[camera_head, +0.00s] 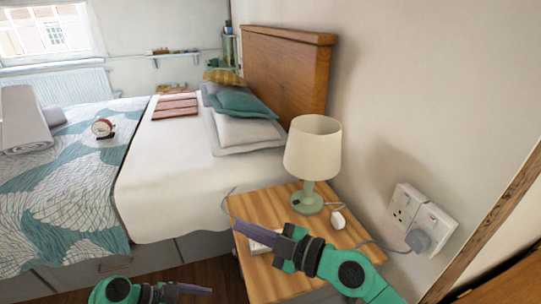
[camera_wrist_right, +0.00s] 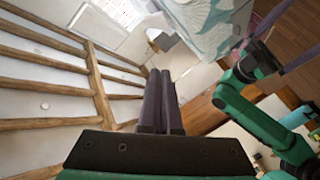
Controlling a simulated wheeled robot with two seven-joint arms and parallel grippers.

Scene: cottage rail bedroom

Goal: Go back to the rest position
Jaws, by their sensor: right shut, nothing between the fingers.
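My right gripper (camera_head: 238,229) is shut and empty. In the head view its purple fingers point left above the near part of the wooden bedside table (camera_head: 272,205). In the right wrist view (camera_wrist_right: 160,75) the two fingers lie side by side with nothing between them. My left gripper (camera_head: 205,290) is low at the bottom edge of the head view, beside the bed base, its fingers pointing right. It also shows at the right of the right wrist view (camera_wrist_right: 298,32), where its two fingers are spread apart and empty.
A cream lamp (camera_head: 313,150) stands on the bedside table, near my right gripper. A cable runs to the wall socket (camera_head: 418,216). A strip of floor is clear at the bottom.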

